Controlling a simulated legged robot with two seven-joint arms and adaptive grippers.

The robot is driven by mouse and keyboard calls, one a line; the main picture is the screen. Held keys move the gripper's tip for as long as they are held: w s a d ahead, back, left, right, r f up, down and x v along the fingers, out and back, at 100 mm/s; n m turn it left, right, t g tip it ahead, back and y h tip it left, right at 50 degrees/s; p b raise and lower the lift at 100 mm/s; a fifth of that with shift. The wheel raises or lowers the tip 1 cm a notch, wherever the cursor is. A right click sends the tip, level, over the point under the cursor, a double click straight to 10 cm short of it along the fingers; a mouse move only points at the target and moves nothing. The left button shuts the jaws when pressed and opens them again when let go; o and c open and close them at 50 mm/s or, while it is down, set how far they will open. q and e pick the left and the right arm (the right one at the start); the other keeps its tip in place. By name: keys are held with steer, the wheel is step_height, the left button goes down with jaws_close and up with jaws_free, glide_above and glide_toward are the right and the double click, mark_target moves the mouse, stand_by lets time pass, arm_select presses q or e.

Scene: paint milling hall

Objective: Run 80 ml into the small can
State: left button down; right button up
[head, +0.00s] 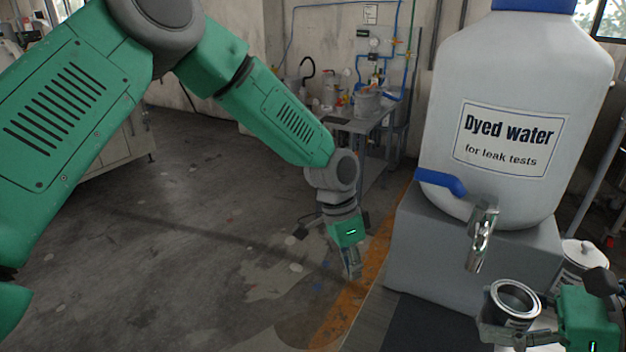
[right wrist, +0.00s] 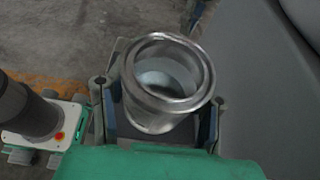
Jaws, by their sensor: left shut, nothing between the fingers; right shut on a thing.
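The small can (head: 515,300) is an open metal tin at the lower right of the head view. My right gripper (head: 510,332) is shut on it and holds it roughly upright, below and right of the metal tap (head: 482,238) in the picture. The can (right wrist: 168,120) also shows between the fingers in the right wrist view; its inside looks pale grey, and I cannot tell any liquid level. The tap belongs to a large white "Dyed water" tank (head: 515,90) and has a blue lever (head: 442,182). No stream shows. My left gripper (head: 352,268) is shut and empty, left of the tank.
The tank stands on a grey block (head: 425,260). A container with a white lid (head: 582,252) stands behind my right gripper. A bench (head: 365,125) with pots and blue pipes is at the back wall. The floor (head: 190,240) at left is mostly open.

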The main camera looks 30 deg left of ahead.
mark_target(516, 283)
steer(key=shift+d, duration=0.15)
arm_select(q)
steer(key=s+f+n, duration=0.4)
steer(key=s+f, duration=1.1)
steer(key=f, duration=0.1)
arm_select(e)
steer(key=shift+r, duration=0.25)
step_height(516, 283, up, 5)
steer(key=shift+r, duration=0.15)
arm_select(q)
steer(key=s+a+f+n+y, duration=0.1)
steer(key=s+a+n, duration=0.1)
steer(key=s+a, duration=0.3)
steer(key=s+a+f+n+t+y, duration=0.1)
steer(key=s+a, duration=0.3)
steer(key=s, duration=0.6)
steer(key=shift+s+a+f+n+y, duration=0.4)
steer(key=shift+f+n+y, duration=0.1)
steer(key=shift+y, duration=0.2)
arm_select(e)
steer(key=shift+r, duration=0.15)
arm_select(q)
steer(key=shift+d, duration=0.1)
